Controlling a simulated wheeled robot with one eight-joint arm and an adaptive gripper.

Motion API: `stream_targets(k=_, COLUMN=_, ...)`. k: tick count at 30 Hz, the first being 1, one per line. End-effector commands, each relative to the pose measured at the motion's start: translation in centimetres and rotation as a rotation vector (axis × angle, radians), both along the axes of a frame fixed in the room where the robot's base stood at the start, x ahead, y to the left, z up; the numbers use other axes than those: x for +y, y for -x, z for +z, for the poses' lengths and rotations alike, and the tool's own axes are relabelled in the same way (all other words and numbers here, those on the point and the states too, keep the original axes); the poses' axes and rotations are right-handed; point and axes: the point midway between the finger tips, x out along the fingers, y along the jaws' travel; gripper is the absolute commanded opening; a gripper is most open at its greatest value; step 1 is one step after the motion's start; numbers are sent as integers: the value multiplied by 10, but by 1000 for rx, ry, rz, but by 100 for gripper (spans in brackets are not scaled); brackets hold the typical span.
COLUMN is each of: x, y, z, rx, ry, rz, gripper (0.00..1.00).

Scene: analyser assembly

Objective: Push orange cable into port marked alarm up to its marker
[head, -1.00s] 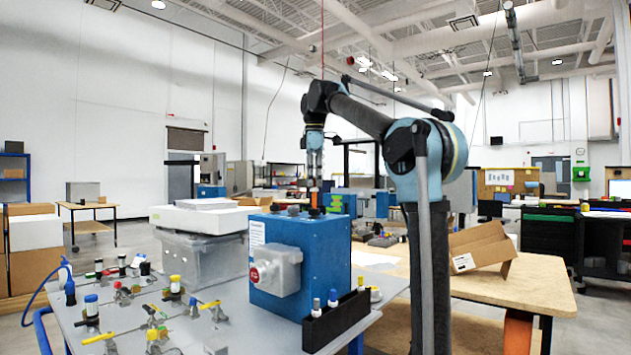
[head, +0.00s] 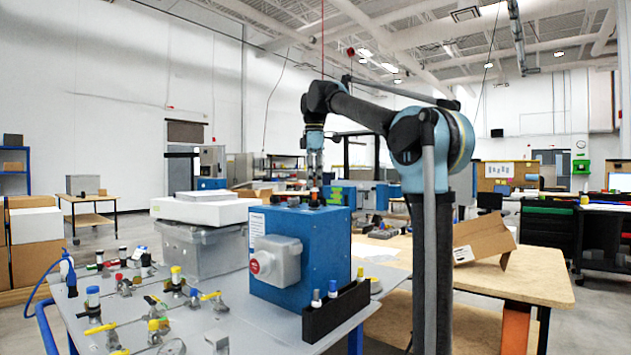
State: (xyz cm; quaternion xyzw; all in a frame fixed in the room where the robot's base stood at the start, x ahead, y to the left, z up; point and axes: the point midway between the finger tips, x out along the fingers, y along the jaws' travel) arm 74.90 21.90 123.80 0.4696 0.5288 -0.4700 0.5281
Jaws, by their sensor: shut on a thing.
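The blue analyser box (head: 325,255) stands on the grey bench, with a grey cover and a red round label on its front. Several small dark fittings (head: 293,203) stand along its top. My gripper (head: 314,181) points down above the box top, near its right part. It is shut on a small plug-like piece (head: 314,195), which I take to be the orange cable's end; little orange shows. The piece is upright, at or just above the box top; I cannot tell whether it is in a port. The port labels and the cable marker are not readable.
A black holder (head: 336,315) with small bottle-like parts stands before the box. Valves with yellow handles (head: 100,328) crowd the bench's left. A grey bin (head: 200,250) with white boxes on it stands behind. A wooden table (head: 510,283) with an open carton lies right.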

Motion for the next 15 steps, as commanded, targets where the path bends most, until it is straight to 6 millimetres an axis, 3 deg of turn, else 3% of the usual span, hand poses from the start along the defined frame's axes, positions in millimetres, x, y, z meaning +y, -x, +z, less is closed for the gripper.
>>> stream_targets(k=15, x=0, y=0, z=-15, rx=0, ry=0, rz=0, gripper=0)
